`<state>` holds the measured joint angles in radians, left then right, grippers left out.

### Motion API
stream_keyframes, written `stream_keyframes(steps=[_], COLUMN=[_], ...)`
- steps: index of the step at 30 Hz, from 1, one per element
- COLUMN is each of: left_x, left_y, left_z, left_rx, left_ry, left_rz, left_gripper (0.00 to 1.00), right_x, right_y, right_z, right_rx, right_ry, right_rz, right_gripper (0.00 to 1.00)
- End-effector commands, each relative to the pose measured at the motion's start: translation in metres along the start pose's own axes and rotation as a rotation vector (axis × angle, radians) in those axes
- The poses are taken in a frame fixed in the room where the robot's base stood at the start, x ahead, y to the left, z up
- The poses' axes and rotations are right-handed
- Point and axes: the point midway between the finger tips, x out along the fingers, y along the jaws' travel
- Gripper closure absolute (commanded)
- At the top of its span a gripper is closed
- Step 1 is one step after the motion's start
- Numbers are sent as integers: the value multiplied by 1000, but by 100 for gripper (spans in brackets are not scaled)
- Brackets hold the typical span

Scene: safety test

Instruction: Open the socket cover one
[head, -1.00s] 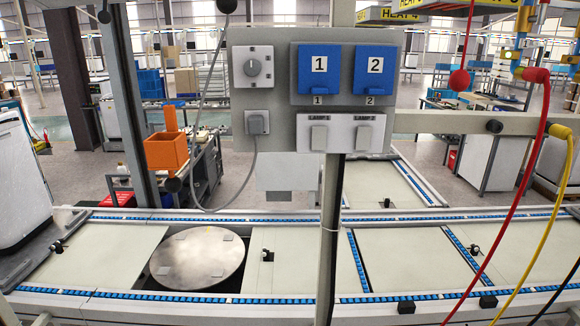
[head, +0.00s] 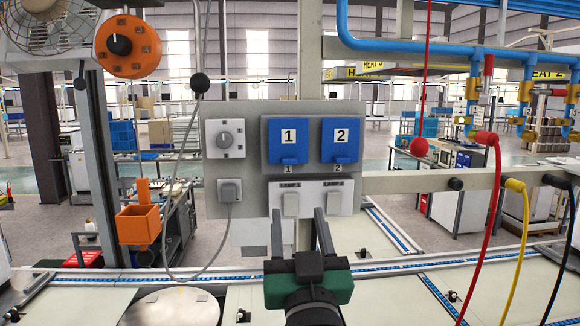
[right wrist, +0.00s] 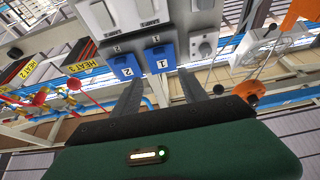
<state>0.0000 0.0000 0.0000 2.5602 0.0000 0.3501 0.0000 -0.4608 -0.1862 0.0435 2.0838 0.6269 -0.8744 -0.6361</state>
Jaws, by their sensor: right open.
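The blue socket cover marked 1 (head: 288,140) is down on the grey panel (head: 240,113), left of the blue cover marked 2 (head: 341,140). In the right wrist view, upside down, cover 1 (right wrist: 159,60) is right of cover 2 (right wrist: 125,67). My right gripper (head: 299,215) is open and empty, fingers pointing up, below the covers and in front of the lamp switches. In the right wrist view its two fingers (right wrist: 158,88) stand apart with nothing between them. No contact with a cover shows. My left gripper is not in view.
A rotary knob (head: 225,139) and a plugged grey socket (head: 229,190) are on the panel's left. Two lamp switches (head: 291,205) lie under the covers. An orange box (head: 138,224) hangs left. Red, yellow and black cables (head: 497,220) hang at right.

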Motion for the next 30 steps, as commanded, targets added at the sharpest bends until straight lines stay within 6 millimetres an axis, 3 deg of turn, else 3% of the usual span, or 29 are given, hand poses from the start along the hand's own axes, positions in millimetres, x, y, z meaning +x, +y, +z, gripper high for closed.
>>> stream_keyframes(steps=[12, 16, 21, 30], left_x=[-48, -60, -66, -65], left_y=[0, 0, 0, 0], left_z=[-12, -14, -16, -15], left_rx=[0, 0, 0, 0], left_ry=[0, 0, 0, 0], left_rz=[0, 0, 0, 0], left_gripper=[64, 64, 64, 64], right_x=[108, 135, 152, 154], right_y=[0, 0, 0, 0], right_z=[-4, -2, 0, 1], right_rx=[-4, -3, -1, 0], right_ry=[-4, -4, -3, -2], right_rz=[-1, -1, -1, -2], right_gripper=[49, 49, 49, 52])
